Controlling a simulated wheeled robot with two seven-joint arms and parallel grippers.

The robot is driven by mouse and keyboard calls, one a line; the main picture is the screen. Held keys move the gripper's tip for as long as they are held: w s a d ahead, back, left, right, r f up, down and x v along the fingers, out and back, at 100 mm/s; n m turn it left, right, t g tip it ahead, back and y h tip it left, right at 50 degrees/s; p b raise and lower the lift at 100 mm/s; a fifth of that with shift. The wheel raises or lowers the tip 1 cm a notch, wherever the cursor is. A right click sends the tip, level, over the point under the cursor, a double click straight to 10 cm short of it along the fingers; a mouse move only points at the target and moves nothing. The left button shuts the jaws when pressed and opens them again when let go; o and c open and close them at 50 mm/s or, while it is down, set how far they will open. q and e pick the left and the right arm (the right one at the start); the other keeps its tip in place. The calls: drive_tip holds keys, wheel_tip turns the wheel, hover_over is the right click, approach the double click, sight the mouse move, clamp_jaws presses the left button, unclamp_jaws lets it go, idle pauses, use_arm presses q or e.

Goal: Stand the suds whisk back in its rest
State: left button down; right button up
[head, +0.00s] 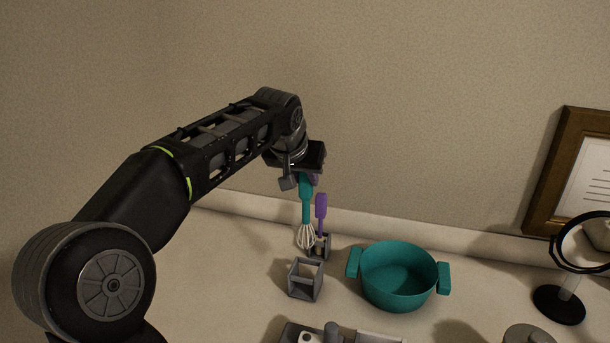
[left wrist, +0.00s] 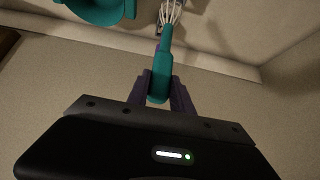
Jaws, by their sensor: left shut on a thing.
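The suds whisk (head: 306,205) has a teal handle and pale wires. It hangs wires down from my left gripper (head: 309,178), which is shut on the upper end of the handle. In the left wrist view the whisk (left wrist: 161,75) sits between the fingers of the gripper (left wrist: 162,98). The whisk's wires are above the counter, close to a purple-handled tool (head: 321,207) standing in a small grey holder. An empty-looking grey square frame (head: 305,279) stands on the counter in front; I cannot tell which holder is the whisk's rest. My right gripper is not in view.
A teal two-handled pot (head: 398,277) stands right of the grey frame. A grey tray (head: 290,336) with items lies at the front edge of view. A round mirror on a black base (head: 559,305) and a wood-framed sheet (head: 570,165) are at the right. The wall closes off the back.

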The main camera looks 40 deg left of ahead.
sight(305, 209)
use_arm(q)
drive_tip(key=shift+s+f+b, duration=0.15)
drive_tip(key=shift+f+b, duration=0.5)
drive_tip(key=shift+f, duration=0.05)
drive_tip(key=shift+f+b, duration=1.8)
drive_tip(key=shift+f, duration=0.3)
drive_tip(key=shift+f+b, duration=0.3)
drive_tip(key=shift+b, duration=0.05)
drive_tip(key=shift+f+b, duration=1.05)
drive_tip(key=shift+b, duration=0.1)
idle(0.5)
